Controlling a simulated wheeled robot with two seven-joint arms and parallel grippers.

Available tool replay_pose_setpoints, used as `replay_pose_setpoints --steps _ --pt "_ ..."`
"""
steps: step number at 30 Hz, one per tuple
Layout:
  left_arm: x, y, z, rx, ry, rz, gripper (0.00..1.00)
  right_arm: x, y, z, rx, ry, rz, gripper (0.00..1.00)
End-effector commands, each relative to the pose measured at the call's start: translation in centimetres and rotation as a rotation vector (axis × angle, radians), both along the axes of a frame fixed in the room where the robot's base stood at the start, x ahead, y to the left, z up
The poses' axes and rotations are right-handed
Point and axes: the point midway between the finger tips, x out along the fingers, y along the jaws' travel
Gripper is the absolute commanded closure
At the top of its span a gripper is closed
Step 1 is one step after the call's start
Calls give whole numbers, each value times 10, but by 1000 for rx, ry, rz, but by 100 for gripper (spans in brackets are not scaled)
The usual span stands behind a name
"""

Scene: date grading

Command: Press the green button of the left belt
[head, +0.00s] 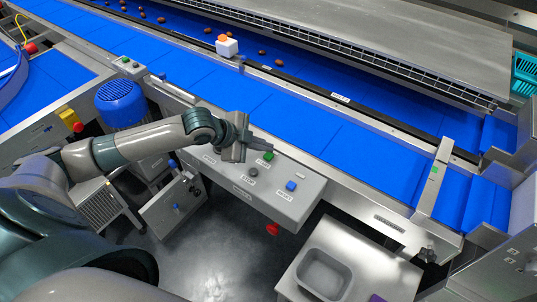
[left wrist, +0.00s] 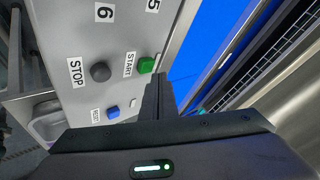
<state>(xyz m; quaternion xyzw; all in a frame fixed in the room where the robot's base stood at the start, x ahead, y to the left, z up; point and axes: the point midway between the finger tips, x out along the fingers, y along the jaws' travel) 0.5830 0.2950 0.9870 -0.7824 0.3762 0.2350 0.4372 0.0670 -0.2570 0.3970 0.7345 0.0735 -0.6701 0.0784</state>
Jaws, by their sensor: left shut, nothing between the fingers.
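The green button (head: 268,156) sits on a grey sloped control panel (head: 245,187), beside a label that reads START in the left wrist view. The green button also shows there (left wrist: 146,65), just left of my fingertips. My left gripper (head: 262,146) is shut and empty, its fingertips right by the green button. I cannot tell whether they touch it. A dark STOP button (left wrist: 100,72) and a blue button (left wrist: 113,112) are on the same panel. My right gripper is not in view.
A blue belt (head: 300,122) runs behind the panel, with several brown dates (head: 262,52) on the belt beyond. A white block with an orange top (head: 227,46) stands on the divider. A small box with buttons (head: 127,66) is at upper left. A steel table with a grey tray (head: 324,274) stands in front.

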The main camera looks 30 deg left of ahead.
Motion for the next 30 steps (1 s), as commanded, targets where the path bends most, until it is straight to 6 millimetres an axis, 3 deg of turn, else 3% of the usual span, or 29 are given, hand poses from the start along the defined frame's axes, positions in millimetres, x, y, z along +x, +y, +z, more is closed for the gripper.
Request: replay_pose_setpoints --steps 30 --pt "0 0 -10 0 0 0 100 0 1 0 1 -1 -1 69"
